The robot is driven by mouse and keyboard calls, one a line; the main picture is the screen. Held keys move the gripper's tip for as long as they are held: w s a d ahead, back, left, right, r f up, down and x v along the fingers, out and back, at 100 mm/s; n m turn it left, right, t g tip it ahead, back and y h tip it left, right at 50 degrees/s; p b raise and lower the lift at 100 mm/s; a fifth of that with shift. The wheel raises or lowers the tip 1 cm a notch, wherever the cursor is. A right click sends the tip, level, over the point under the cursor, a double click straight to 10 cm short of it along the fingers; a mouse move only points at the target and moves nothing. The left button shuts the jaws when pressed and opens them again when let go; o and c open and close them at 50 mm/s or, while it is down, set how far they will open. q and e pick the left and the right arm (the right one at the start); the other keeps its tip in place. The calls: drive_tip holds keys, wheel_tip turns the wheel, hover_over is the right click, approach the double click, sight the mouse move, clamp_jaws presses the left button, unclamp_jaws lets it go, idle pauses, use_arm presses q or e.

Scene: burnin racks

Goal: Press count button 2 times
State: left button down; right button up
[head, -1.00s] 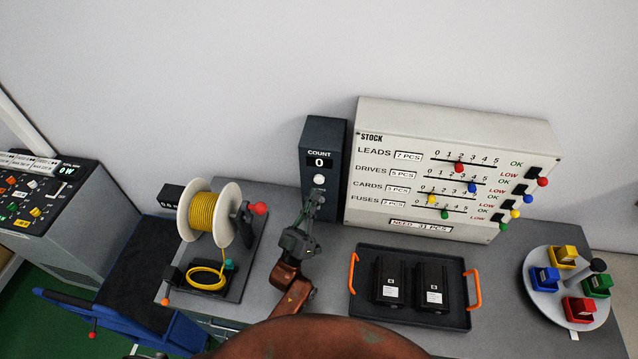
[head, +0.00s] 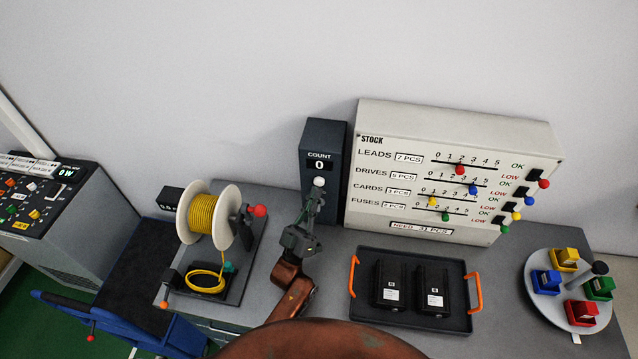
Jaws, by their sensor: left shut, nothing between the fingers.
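The dark count box (head: 323,140) stands upright against the wall, left of the stock panel. Its display (head: 319,165) reads 0. The white round count button (head: 319,182) sits below the display. My left gripper (head: 318,193) is shut and empty, its fingertips pointing up the box right at the button's lower edge. I cannot tell whether the tips touch the button or are just short of it. My right gripper is not in view.
The white stock panel (head: 540,145) with coloured sliders stands right of the box. A black tray (head: 420,318) with two drives lies in front of it. A yellow cable spool (head: 208,218) stands left of my arm, and a round turntable (head: 540,312) with coloured bins is far right.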

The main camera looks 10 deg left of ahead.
use_arm(q)
drive_tip(key=shift+w, duration=0.15)
idle(0.6)
drive_tip(key=shift+w, duration=0.3)
drive_tip(key=shift+w+b, duration=0.3)
idle(0.5)
drive_tip(key=shift+w, duration=0.2)
drive_tip(key=shift+s, duration=0.15)
idle(0.4)
drive_tip(key=shift+s+p, duration=0.3)
drive_tip(key=shift+s, duration=0.5)
